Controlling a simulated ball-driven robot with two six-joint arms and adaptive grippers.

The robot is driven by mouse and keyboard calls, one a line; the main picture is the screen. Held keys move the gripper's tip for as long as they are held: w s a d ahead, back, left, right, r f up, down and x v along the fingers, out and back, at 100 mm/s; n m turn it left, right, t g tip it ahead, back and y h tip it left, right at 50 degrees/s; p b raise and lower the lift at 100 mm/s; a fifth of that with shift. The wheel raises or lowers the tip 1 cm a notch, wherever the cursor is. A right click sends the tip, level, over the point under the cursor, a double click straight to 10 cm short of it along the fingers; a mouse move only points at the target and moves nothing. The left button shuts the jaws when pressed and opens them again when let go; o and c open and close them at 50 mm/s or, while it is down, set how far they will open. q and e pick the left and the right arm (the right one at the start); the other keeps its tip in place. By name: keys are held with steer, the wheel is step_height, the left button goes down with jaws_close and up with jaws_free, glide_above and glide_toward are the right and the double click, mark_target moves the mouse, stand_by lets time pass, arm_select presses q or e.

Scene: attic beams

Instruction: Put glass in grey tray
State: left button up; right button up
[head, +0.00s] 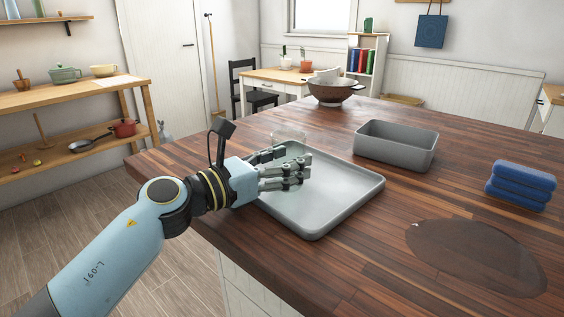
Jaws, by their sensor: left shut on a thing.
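A clear glass (290,136) shows faintly at the far-left end of the grey tray, just beyond my fingers; its lower part is hard to make out. The flat grey tray (335,200) lies on the wooden worktop. My left gripper (297,167) reaches in from the left over the tray's left part and is shut on the glass. The fingers hide part of the tray, and I cannot tell whether the glass touches it. My right gripper is not in view.
A deeper grey bin (396,157) stands behind the tray to the right. Folded blue cloths (521,185) lie at the right, and a wet-looking patch (476,257) is at the front right.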

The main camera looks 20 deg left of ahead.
arm_select(q)
steer(key=shift+d, duration=0.15)
steer(key=o, duration=0.9)
steer(key=shift+f, duration=0.1)
steer(key=o, duration=0.5)
steer(key=shift+a, duration=0.2)
steer(key=shift+d, duration=0.1)
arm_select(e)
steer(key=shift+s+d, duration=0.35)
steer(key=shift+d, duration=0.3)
arm_select(q)
steer(key=shift+r, duration=0.25)
steer(key=b+v, duration=0.1)
steer(key=v, duration=0.4)
steer(key=b+v, duration=0.1)
steer(key=v, duration=0.5)
steer(key=shift+f, duration=0.25)
steer(key=shift+s+a+r, duration=0.15)
steer(key=shift+s+a, duration=0.15)
steer(key=shift+s, duration=0.1)
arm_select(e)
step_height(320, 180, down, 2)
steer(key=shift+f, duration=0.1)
